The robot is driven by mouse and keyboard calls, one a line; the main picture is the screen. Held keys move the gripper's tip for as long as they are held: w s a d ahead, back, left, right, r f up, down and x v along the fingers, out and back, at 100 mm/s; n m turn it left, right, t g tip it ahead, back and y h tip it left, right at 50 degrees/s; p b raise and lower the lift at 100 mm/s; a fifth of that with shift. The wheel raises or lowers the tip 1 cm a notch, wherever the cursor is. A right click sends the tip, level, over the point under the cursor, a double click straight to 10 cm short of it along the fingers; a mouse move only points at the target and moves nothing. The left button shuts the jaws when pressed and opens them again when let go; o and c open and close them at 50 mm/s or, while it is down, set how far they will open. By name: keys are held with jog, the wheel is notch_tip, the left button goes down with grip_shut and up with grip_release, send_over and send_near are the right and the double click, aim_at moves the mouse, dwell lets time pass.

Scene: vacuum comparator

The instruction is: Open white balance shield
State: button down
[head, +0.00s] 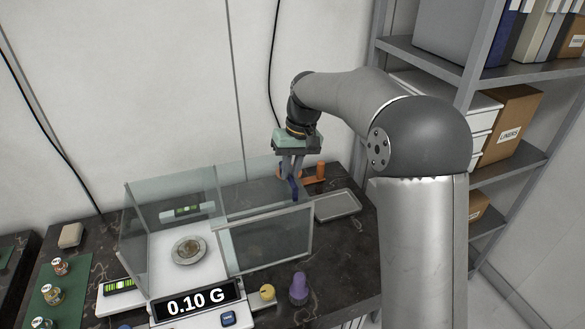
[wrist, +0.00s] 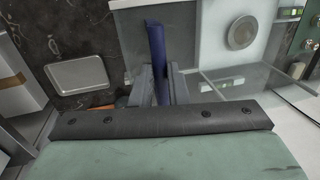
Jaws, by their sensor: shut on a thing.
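The white balance (head: 195,308) stands on the dark counter with a clear glass shield (head: 170,212) around its weighing area. Its display reads 0.10 G, and a round pan (head: 189,251) sits inside. A grey-framed glass panel (head: 268,240) extends to the right of the pan area. My gripper (head: 293,186) points down at the shield's right rear and is shut on a blue handle (head: 294,191). In the wrist view the handle (wrist: 155,42) stands between the fingers, with the pan (wrist: 242,33) to its right. The handle's join to the glass is partly hidden by the fingers.
A metal tray (head: 338,206) lies right of the shield, and an orange object (head: 319,171) is behind it. A purple-topped weight (head: 299,289) and a yellow knob (head: 267,293) stand in front. Small jars on a green mat (head: 65,317) are at left. Shelves (head: 440,62) stand at right.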

jog(key=shift+a+r, duration=0.1)
jog(key=c, duration=1.4)
grip_release()
jog(key=w+d+r, duration=0.1)
jog(key=d+r, duration=0.2)
jog(key=r, duration=1.4)
jog(key=shift+d, duration=0.15)
jog(key=s+d+f+m, duration=0.1)
jog(key=s+d+f, duration=0.2)
jog(key=s+f, duration=0.4)
jog(key=s+d+f+m+t+h, duration=0.1)
jog(key=s+d+f, duration=0.3)
jog(key=s, duration=1.1)
jog(key=s+d+f+m+h, duration=0.1)
jog(key=s+d+f, duration=0.3)
jog(key=s+f, duration=0.5)
jog(key=shift+s+f+m+t, duration=0.3)
jog(key=shift+s+m+t, duration=0.1)
jog(key=shift+s, duration=0.65)
